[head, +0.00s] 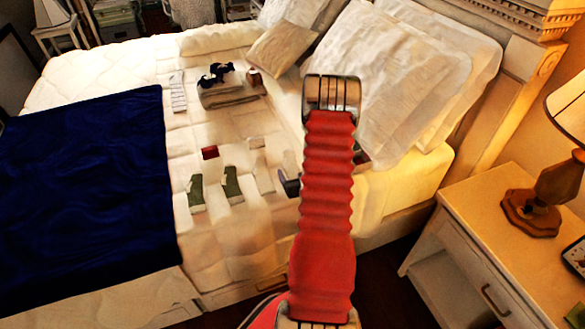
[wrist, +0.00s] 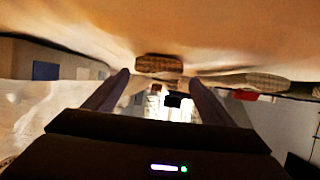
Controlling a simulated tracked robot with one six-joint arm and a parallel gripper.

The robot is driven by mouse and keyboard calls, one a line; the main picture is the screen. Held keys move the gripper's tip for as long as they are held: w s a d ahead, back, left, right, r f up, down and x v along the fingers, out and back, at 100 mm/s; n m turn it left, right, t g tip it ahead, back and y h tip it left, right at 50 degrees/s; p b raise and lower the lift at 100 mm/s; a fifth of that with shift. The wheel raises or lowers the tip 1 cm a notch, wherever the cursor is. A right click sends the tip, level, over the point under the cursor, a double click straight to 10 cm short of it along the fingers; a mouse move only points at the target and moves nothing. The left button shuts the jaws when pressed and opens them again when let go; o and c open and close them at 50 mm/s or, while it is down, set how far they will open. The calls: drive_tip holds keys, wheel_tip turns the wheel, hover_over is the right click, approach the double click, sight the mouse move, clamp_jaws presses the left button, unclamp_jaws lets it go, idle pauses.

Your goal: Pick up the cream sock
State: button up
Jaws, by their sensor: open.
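A pale, cream-looking sock (head: 263,177) lies flat on the white bedding in the head view, right of two green-and-white socks (head: 231,185). Another pale item (head: 290,166) lies just right of it, partly behind my arm. My arm rises in front of the bed in the head view, and its fingertips are hidden there. In the wrist view, my gripper (wrist: 158,82) is open, with two dark fingers apart and nothing held between them. A grey-brown patterned item (wrist: 158,63) shows beyond the fingertips. I cannot tell whether the cream sock is in that view.
A dark blue blanket (head: 85,195) covers the left of the bed. A folded stack (head: 228,93) with dark items on it lies toward the far side. Large pillows (head: 390,75) lean at the headboard. A nightstand (head: 500,215) with a lamp (head: 545,195) stands at the right.

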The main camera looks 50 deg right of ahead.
sight(294, 171)
drive_tip(key=shift+x, duration=1.05)
drive_tip(key=shift+c, duration=0.7)
drive_tip(key=c, duration=1)
wheel_tip(294, 171, up, 10)
